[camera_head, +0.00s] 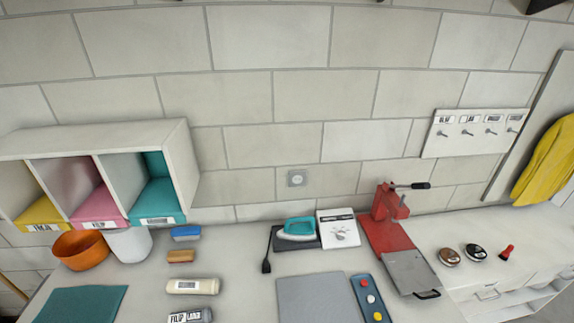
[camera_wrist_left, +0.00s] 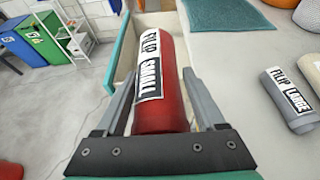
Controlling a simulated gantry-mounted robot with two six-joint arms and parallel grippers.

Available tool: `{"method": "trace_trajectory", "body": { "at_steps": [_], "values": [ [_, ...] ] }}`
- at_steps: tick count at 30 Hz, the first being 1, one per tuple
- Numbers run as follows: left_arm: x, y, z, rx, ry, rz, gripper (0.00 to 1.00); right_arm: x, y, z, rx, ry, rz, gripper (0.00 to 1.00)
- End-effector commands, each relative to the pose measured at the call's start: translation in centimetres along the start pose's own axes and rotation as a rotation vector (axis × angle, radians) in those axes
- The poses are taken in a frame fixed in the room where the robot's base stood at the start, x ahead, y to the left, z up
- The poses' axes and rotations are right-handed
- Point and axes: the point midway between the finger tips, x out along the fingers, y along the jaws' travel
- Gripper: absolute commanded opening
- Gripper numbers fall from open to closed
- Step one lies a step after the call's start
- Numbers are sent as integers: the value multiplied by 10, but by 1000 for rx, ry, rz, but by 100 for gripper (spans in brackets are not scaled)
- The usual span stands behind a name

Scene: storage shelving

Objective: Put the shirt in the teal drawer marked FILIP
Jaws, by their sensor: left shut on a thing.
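A red rolled bundle (camera_wrist_left: 163,85) with a white label reading FILIP SMALL, likely the shirt, is between the fingers of my left gripper (camera_wrist_left: 164,105) in the left wrist view. The gripper is shut on it. Under and beyond the roll is an open pale drawer with a teal front (camera_wrist_left: 122,55) at the table's edge. Its label is not visible. In the head view, a teal bin (camera_head: 158,200) sits in the right compartment of the wall shelf; its label is too small to read. Neither gripper shows in the head view.
A grey roll marked FILIP LARGE (camera_wrist_left: 292,98) and a cream roll (camera_head: 192,286) lie on the table. A teal mat (camera_head: 80,303), an orange bowl (camera_head: 81,246) and a white pot (camera_head: 128,244) are at the left. Blue and green bins (camera_wrist_left: 20,45) stand on the floor.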

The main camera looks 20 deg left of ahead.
Motion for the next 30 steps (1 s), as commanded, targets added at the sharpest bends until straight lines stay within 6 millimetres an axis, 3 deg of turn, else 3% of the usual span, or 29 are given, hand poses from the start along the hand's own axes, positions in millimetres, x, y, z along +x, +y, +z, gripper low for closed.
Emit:
{"method": "trace_trajectory", "body": {
  "at_steps": [7, 10, 14, 20, 30],
  "values": [
    [20, 43, -31, 75, -2, -168, 7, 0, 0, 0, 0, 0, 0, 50],
    [19, 43, -50, 148, 0, -353, 7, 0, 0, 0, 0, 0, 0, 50],
    [1, 34, -57, 242, 3, -593, 7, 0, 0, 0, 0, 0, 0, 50],
    [-38, 19, -45, 364, 2, -894, 7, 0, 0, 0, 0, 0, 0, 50],
    [-145, -12, 21, 552, 3, -1370, 7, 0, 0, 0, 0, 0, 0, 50]
  ]
}}
